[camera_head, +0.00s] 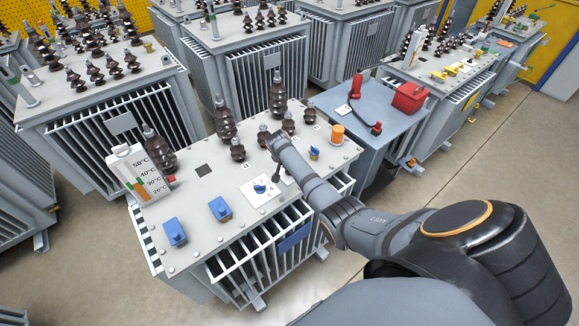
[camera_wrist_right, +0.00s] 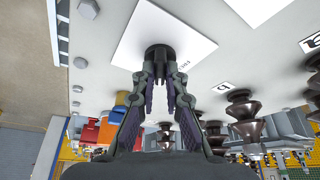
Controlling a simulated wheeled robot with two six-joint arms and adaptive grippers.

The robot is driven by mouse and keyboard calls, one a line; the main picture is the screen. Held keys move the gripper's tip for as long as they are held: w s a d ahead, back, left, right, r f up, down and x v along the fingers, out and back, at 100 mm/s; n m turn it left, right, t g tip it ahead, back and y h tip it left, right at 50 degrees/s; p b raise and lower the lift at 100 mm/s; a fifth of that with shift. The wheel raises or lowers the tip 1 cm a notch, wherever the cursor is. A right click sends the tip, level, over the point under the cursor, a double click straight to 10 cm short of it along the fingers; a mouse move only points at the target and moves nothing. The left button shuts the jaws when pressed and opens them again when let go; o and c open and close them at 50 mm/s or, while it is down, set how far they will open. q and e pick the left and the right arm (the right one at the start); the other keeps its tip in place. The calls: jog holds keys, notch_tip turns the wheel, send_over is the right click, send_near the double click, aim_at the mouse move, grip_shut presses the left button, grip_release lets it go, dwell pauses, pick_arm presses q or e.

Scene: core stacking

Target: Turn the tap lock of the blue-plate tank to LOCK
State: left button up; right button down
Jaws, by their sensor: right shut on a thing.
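The tank with the blue plate (camera_head: 296,238) on its front side stands in the middle of the head view. My right gripper (camera_head: 277,178) points down at its grey lid from the right. In the right wrist view the fingers (camera_wrist_right: 160,68) are shut on a dark round knob (camera_wrist_right: 158,50) on a white square plate (camera_wrist_right: 185,48). Small lettering on that plate is too unclear to read. In the head view my gripper and wrist hide the knob and part of its white plate (camera_head: 291,180). My left gripper is not in view.
Blue boxes (camera_head: 220,209), an orange cap (camera_head: 337,133) and tall brown insulators (camera_head: 277,95) stand on the lid. A blue-grey tank with a red box (camera_head: 409,97) stands close on the right.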

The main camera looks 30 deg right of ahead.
jog(key=m, duration=0.1)
jog(key=m+g+b, duration=0.1)
jog(key=shift+w+a+f+m, duration=0.1)
jog(key=shift+f+m, duration=0.05)
jog(key=shift+m, duration=0.15)
jog(key=shift+m+g+h+b, duration=0.3)
jog(key=shift+m+g+b, duration=0.3)
jog(key=shift+m+b, duration=0.9)
jog(key=shift+m, duration=0.3)
jog(key=c, duration=1.4)
grip_release()
jog(key=shift+r, duration=0.2)
jog(key=v, duration=1.2)
